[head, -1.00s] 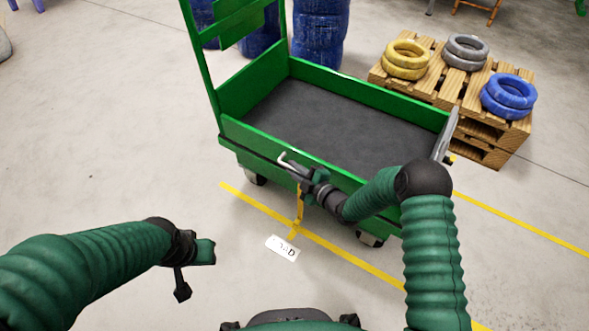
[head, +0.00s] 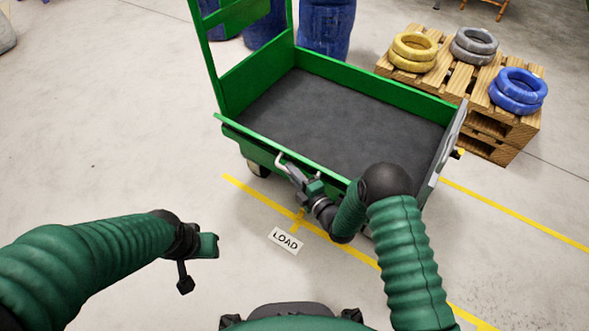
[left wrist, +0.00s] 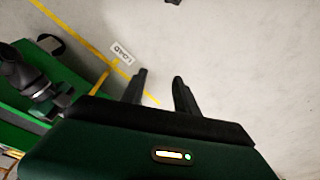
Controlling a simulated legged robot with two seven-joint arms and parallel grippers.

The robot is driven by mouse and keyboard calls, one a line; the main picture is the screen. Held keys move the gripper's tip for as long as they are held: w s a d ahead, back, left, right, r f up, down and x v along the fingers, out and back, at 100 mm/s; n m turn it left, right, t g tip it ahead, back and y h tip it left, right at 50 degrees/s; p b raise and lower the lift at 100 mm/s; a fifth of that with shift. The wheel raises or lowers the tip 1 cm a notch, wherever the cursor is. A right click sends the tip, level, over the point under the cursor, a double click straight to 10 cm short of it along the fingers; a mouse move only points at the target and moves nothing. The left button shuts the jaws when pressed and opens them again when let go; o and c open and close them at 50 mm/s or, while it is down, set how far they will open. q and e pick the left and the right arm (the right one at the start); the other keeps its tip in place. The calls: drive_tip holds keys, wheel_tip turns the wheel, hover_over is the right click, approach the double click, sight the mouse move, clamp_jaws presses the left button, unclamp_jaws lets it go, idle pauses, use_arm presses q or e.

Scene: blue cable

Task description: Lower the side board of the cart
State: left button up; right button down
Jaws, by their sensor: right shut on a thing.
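The green cart (head: 400,93) with a dark deck stands ahead of me in the head view. Its near side board (head: 247,135) leans outward toward me, with its top edge below the deck's far wall. My right gripper (head: 292,170) is shut on the light metal handle (head: 281,157) at this board; the fingers partly hide the handle. My left gripper (head: 207,246) is empty and away from the cart at lower left. In the left wrist view its two fingers (left wrist: 158,82) stand apart over bare floor.
A wooden pallet stack (head: 450,80) with yellow, grey and blue rings stands behind the cart at right. Blue barrels (head: 326,30) stand behind it. A yellow floor line and a LOAD label (head: 286,241) lie before the cart.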

use_arm(q)
drive_tip(key=shift+f+b, duration=0.4)
drive_tip(key=shift+f, duration=0.1)
use_arm(e)
drive_tip(key=shift+s+a+f+n, duration=0.1)
drive_tip(key=shift+s+f+n, duration=0.2)
drive_tip(key=shift+f+n, duration=0.4)
drive_tip(key=shift+r, duration=0.1)
use_arm(q)
drive_tip(key=shift+c, duration=0.3)
use_arm(e)
drive_tip(key=shift+t, duration=0.3)
